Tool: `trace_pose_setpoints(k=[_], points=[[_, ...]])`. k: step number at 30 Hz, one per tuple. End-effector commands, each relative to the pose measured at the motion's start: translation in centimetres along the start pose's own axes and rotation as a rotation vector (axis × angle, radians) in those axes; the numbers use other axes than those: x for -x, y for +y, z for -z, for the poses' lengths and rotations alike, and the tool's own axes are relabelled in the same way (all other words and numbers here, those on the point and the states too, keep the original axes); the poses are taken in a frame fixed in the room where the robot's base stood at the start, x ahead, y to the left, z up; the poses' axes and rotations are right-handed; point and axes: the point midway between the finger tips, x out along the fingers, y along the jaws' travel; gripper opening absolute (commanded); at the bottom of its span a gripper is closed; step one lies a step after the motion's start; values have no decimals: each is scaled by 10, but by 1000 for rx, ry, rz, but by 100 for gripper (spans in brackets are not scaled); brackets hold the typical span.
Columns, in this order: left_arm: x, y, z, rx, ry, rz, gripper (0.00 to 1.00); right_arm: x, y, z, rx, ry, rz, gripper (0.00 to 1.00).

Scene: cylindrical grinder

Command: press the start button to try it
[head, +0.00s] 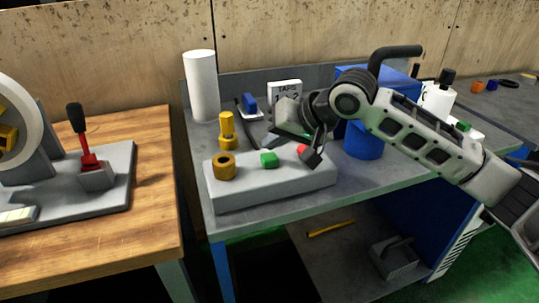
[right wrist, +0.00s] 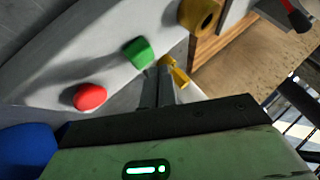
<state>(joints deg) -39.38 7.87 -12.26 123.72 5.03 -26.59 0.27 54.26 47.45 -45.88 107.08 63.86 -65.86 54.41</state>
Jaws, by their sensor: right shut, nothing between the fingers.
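The grey control box (head: 285,184) on the bench carries a green button (head: 268,159) and a red button (head: 303,149). In the right wrist view the green button (right wrist: 138,52) lies just left of my fingertips and the red button (right wrist: 90,96) lies further left. My right gripper (head: 273,140) is shut and empty, over the back of the box, close to the green button. Its narrow fingers (right wrist: 160,72) show side by side in the wrist view. I cannot tell whether they touch anything. My left gripper is not in view.
A brass ring (head: 223,166) sits on the box's left end, with a yellow fitting (head: 227,130) behind it. A white cylinder (head: 201,85) stands at the back left. A blue cylinder (head: 364,141) stands right of the box. A wooden table (head: 150,210) with a red-handled lever (head: 88,150) is left.

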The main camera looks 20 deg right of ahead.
Motion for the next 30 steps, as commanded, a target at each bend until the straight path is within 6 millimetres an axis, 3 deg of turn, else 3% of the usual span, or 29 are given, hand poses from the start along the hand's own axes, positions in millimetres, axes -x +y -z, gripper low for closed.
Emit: trace_pose_setpoints(k=[30], points=[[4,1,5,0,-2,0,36,-4,3,-3,-1,-1,-1,0]])
